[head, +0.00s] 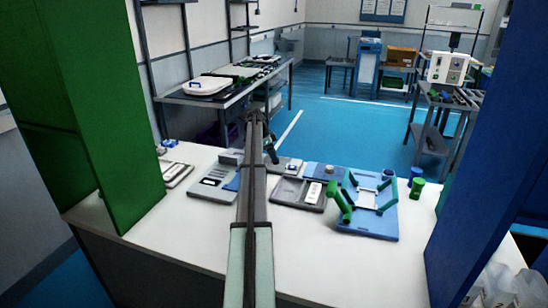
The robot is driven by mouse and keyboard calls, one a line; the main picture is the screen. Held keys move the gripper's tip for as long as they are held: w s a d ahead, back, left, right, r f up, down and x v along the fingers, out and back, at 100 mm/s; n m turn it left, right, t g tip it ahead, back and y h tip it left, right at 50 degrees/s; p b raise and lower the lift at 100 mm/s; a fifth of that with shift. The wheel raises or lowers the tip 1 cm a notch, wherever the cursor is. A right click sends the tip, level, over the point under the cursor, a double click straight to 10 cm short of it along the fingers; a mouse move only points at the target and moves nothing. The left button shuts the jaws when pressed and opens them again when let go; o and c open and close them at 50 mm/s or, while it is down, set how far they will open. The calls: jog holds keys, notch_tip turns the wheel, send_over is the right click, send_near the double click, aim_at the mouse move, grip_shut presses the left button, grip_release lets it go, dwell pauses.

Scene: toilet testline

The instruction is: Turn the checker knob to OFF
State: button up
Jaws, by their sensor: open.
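My arm reaches straight out over the middle of the white table. My gripper (272,155) hangs at its far end and looks small and dark, above the devices; its jaws are open and I see nothing held in them. A small grey round cap or knob (329,169) stands on a blue block behind the grey tray, to the right of my gripper. I cannot tell for certain whether it is the checker knob, and no OFF mark is readable. A small light device (291,165) sits just right of my gripper. My arm hides part of the table.
A blue fixture (368,224) with green handles lies at right, with green and blue cylinders (416,188) beside it. A grey tray (299,193) and a grey device (213,179) flank my arm. Green (95,100) and blue (490,130) panels bound the sides. The front tabletop is clear.

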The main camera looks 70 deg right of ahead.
jog(key=shift+x, duration=0.8)
jog(key=shift+c, duration=0.4)
jog(key=c, duration=0.9)
jog(key=shift+c, duration=0.2)
